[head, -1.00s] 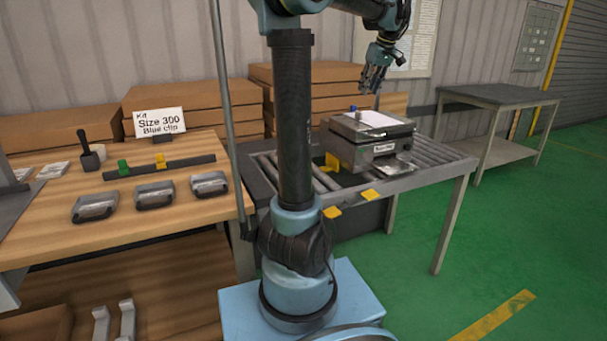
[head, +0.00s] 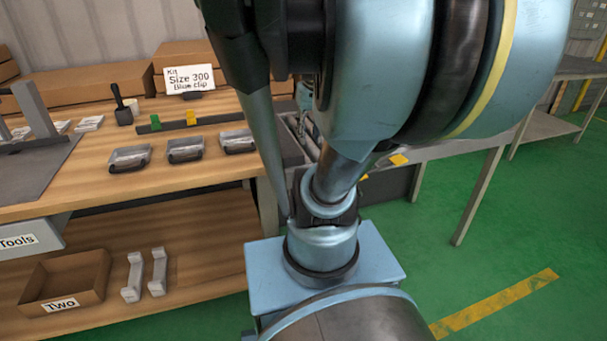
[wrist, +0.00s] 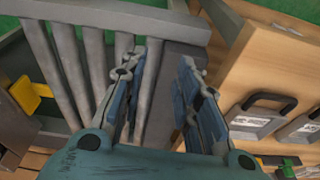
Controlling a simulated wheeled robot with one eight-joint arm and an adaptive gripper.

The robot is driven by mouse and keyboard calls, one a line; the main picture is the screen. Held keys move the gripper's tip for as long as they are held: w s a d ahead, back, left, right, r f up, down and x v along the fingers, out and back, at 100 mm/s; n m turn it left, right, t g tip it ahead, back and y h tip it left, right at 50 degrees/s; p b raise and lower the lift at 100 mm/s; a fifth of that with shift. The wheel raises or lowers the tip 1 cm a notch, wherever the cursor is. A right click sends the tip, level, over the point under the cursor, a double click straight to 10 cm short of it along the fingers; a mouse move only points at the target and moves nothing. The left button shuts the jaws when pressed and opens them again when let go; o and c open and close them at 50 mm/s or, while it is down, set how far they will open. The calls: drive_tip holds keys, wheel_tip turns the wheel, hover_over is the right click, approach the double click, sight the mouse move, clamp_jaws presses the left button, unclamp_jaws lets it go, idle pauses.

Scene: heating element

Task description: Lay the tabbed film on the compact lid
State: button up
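My gripper (wrist: 157,75) shows in the wrist view with its two fingers apart and nothing between them. It is above the grey roller table (wrist: 95,50), close to the wooden bench (wrist: 235,75). In the head view my arm covers most of the roller table, and the boxy machine that stood there is hidden. I cannot make out the tabbed film or the compact lid in either view now.
Several grey handled trays (head: 186,150) stand on the wooden bench (head: 70,190), beside a rail with green and yellow clips (head: 191,118). An open box (head: 65,280) marked "Two" is on the lower shelf.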

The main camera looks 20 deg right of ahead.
drive_tip(key=s+a+f, duration=0.3)
drive_tip(key=s+f, duration=0.4)
drive_tip(key=f, duration=0.2)
drive_tip(key=shift+s+a+f, duration=0.25)
drive_tip(key=shift+s+f, duration=0.05)
